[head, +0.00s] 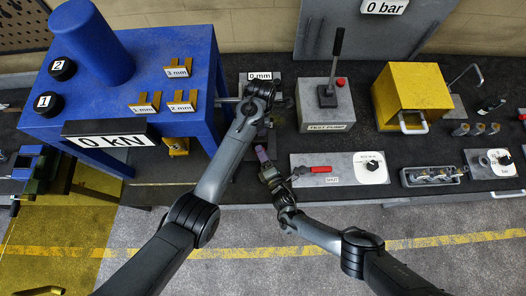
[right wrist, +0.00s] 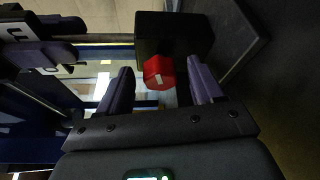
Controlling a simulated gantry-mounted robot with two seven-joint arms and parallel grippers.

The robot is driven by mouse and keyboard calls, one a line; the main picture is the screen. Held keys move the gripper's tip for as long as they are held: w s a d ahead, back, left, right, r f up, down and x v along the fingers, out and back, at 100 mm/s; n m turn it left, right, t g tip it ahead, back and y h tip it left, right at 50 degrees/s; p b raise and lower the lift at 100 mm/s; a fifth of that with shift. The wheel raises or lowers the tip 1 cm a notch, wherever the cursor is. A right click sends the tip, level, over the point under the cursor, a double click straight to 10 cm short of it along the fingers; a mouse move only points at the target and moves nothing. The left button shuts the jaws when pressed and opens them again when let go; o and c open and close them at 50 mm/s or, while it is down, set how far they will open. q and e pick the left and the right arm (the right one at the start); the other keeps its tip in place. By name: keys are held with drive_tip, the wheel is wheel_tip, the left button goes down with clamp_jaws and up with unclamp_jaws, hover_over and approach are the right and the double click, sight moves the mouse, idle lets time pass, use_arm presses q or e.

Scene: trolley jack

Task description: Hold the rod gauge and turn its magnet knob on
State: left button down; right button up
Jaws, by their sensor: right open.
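The rod gauge shows its 0 mm display (head: 260,76) in the head view, at the back of the bench right of the blue press. My left arm covers most of its body. In the right wrist view, a red knob (right wrist: 158,72) sits on the gauge's dark base block (right wrist: 178,36). My right gripper (head: 262,154) is open, and it also shows in the right wrist view (right wrist: 161,82) with its fingers on either side of the red knob, gaps visible on both sides. My left gripper (right wrist: 45,40) is at the gauge's thin rod; its grip is unclear.
The blue press (head: 145,75) with a 0 kN display stands left of the gauge. A test pump (head: 325,108) stands to the right. A panel with a red lever (head: 313,170) lies right of my right gripper. A yellow box (head: 412,93) stands farther right.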

use_arm(q)
drive_tip(key=shift+f, duration=0.1)
use_arm(e)
drive_tip(key=shift+s, duration=0.15)
drive_tip(key=v, duration=1.1)
drive_tip(key=shift+s+d+r, duration=0.1)
drive_tip(key=shift+s+d, duration=0.1)
drive_tip(key=shift+s, duration=0.1)
